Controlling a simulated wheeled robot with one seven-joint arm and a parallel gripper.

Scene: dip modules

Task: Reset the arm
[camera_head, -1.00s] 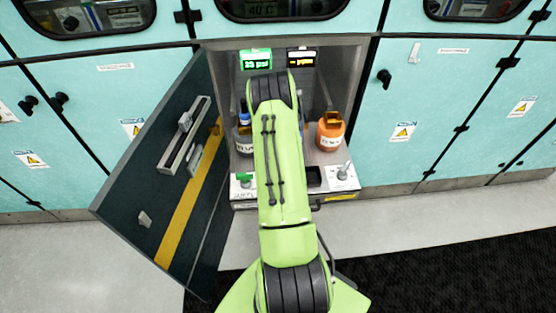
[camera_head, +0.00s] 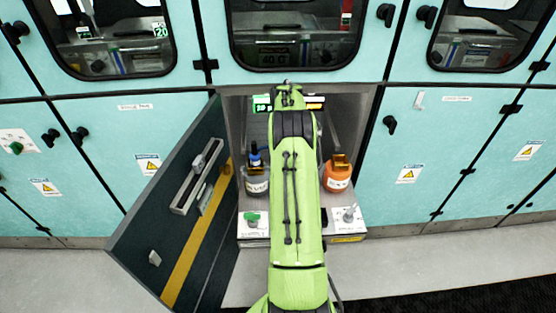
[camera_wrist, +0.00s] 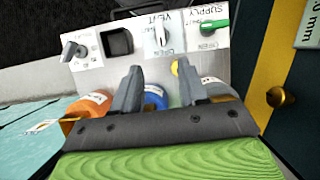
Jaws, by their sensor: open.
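My arm reaches into the open cabinet bay in the head view, and its own links hide my gripper there. In the wrist view my gripper (camera_wrist: 158,84) is open, with nothing between its two dark fingers. Beyond the fingers is a white valve panel (camera_wrist: 88,62) with a green supply handle (camera_wrist: 215,27), a white vent handle (camera_wrist: 161,34) and a grey lever (camera_wrist: 73,50). The panel also shows in the head view (camera_head: 254,230). The fingers appear apart from the handles.
An orange-topped bottle (camera_head: 337,176) and a blue-capped bottle (camera_head: 256,176) stand in the bay on either side of my arm. The dark cabinet door (camera_head: 150,225) stands open at left. Closed teal cabinets (camera_head: 440,140) line the wall. Grey floor (camera_head: 410,268) is clear at right.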

